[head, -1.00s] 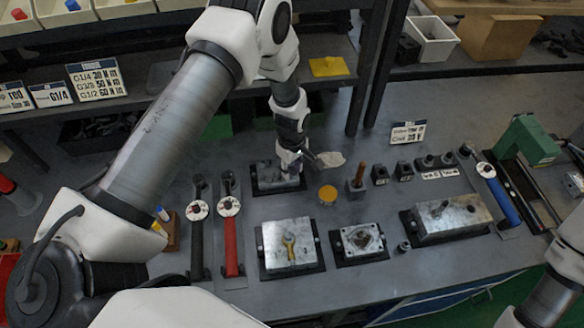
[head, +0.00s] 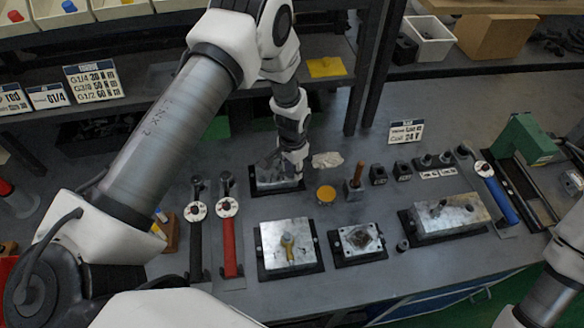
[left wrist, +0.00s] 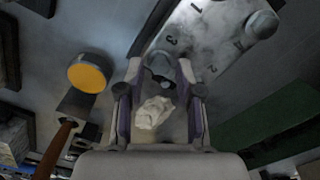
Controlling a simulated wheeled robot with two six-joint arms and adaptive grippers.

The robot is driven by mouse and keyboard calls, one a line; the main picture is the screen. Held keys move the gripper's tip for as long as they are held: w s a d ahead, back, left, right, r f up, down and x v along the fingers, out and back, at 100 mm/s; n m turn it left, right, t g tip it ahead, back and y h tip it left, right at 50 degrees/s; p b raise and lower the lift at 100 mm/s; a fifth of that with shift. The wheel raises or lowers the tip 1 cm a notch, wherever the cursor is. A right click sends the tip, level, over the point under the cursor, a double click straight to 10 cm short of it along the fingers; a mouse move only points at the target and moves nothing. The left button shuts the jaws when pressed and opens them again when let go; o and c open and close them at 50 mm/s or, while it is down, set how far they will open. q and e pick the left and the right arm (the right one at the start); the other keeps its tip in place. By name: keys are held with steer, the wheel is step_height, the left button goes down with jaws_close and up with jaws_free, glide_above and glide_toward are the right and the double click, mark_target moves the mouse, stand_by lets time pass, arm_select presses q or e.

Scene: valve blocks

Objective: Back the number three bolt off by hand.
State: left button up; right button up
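The silver valve block (head: 264,180) sits on a black base near the back of the bench. Stamped numbers and a round bolt head show on its top in the left wrist view (left wrist: 213,40). The number three bolt (left wrist: 160,66) is a dark piece by the stamped 3, at the block's near corner. My left gripper (left wrist: 160,76) is open, its two fingers on either side of that bolt with gaps visible; contact is unclear. In the head view my left gripper (head: 294,172) is over the block's right end, its tips hard to see. My right gripper is out of view.
A crumpled pale rag (head: 327,160) lies right of the block, beside a yellow-topped round tin (head: 326,194). A wooden-handled tool (head: 356,183) stands farther right. Red (head: 230,240) and black (head: 196,245) torque wrenches lie front left. Other blocks fill the front.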

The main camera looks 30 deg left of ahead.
arm_select(q)
steer(key=m, duration=0.3)
steer(key=shift+d, duration=0.1)
steer(key=shift+s, duration=0.1)
jaws_close()
